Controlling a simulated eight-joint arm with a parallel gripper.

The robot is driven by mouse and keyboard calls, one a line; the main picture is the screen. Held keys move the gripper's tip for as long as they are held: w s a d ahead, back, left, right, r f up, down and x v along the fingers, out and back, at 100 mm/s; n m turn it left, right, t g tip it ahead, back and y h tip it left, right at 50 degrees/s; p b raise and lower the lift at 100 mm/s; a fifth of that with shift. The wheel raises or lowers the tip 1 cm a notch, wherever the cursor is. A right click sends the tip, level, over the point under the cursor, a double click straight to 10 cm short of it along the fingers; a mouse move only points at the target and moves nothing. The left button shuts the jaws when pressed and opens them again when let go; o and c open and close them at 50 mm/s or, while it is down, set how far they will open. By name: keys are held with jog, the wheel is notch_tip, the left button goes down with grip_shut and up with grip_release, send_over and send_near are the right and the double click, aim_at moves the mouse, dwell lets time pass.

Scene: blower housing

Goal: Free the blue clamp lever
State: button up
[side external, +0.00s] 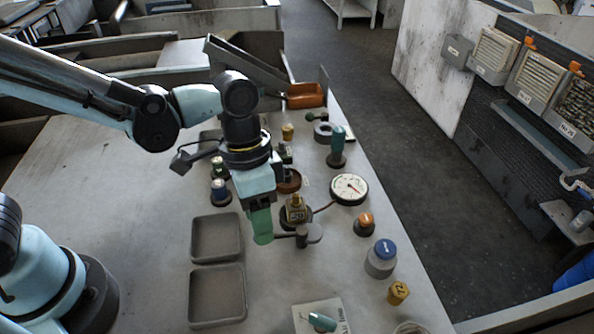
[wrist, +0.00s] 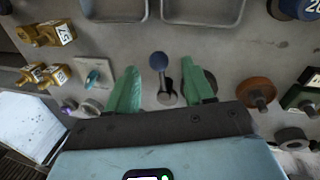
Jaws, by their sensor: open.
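My gripper (wrist: 163,85) is open, with one green finger to the left of the lever and one to the right. The knob lies in the gap between the fingers, and I see no contact. In the side view my gripper (side external: 262,232) points down over the table, left of a brass block.
Two empty grey trays (side external: 217,295) lie left of the gripper. A round gauge (side external: 349,189), a blue-capped grey cylinder (side external: 381,259) and an orange knob (side external: 364,223) stand to the right. Brass fittings (wrist: 47,33) are at the left of the wrist view. The table's left part is clear.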

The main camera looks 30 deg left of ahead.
notch_tip(320, 180, up, 9)
jog(key=w+a, duration=0.1)
jog(key=shift+a, duration=0.25)
jog(key=shift+r, duration=0.1)
jog(key=a+f+n+t+y, duration=0.1)
jog(key=a+n+t, duration=0.6)
jog(key=a, duration=0.9)
jog(key=shift+w+a+f+t+y, duration=0.25)
jog(key=shift+f+t+y, duration=0.15)
jog(key=shift+f+t, duration=0.15)
